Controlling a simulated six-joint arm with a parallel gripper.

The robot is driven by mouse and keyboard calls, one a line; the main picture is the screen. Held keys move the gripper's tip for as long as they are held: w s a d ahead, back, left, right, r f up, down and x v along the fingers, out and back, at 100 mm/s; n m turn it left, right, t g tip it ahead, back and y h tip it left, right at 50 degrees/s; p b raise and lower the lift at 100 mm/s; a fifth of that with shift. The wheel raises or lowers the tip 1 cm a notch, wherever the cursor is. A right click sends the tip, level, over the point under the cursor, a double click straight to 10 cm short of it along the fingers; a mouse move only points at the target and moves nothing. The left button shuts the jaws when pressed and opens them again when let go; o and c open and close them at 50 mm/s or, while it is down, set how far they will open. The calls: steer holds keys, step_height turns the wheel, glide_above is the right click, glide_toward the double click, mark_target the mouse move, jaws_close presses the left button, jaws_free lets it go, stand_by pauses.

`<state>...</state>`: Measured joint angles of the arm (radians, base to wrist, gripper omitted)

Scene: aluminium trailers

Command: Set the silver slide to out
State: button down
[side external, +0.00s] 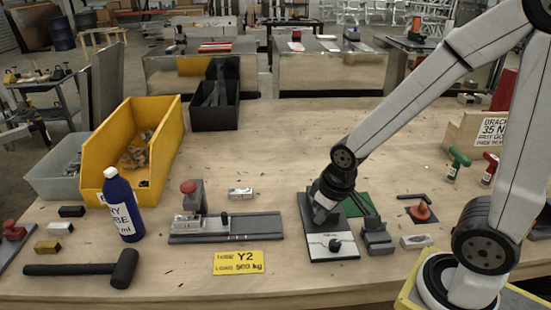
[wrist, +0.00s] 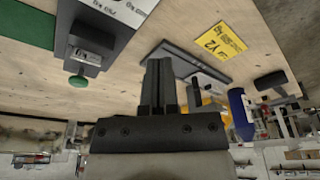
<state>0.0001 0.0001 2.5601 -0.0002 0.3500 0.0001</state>
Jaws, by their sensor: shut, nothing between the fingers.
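The slide fixture (side external: 228,232) is a grey plate with a rail, left of centre in the side view. The silver slide (side external: 190,226) appears at the left part of the rail, by a grey post with a red button (side external: 188,187). In the wrist view, part of the fixture's plate (wrist: 188,62) shows beyond the fingers; the slide is not clear there. My gripper (side external: 320,214) is to the right of the fixture, over a black and white plate. In the wrist view my gripper (wrist: 159,65) is shut and empty, apart from the fixture.
A yellow label card (side external: 238,262) lies before the fixture. A blue bottle (side external: 120,205), a yellow bin (side external: 100,135) and a black mallet (side external: 90,268) are to its left. The black and white plate (side external: 337,250) and a grey block (side external: 378,242) lie to its right.

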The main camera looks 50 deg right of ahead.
steer(key=c, duration=0.5)
jaws_free()
steer(key=shift+w, duration=0.25)
steer(key=shift+c, duration=0.2)
steer(key=m+g, duration=0.2)
steer(key=g, duration=0.1)
glide_above(224, 213)
step_height(224, 213, down, 2)
steer(key=shift+a+f, duration=0.1)
steer(key=shift+f, duration=0.15)
steer(key=shift+f, duration=0.1)
steer(key=shift+f, duration=3.85)
jaws_close()
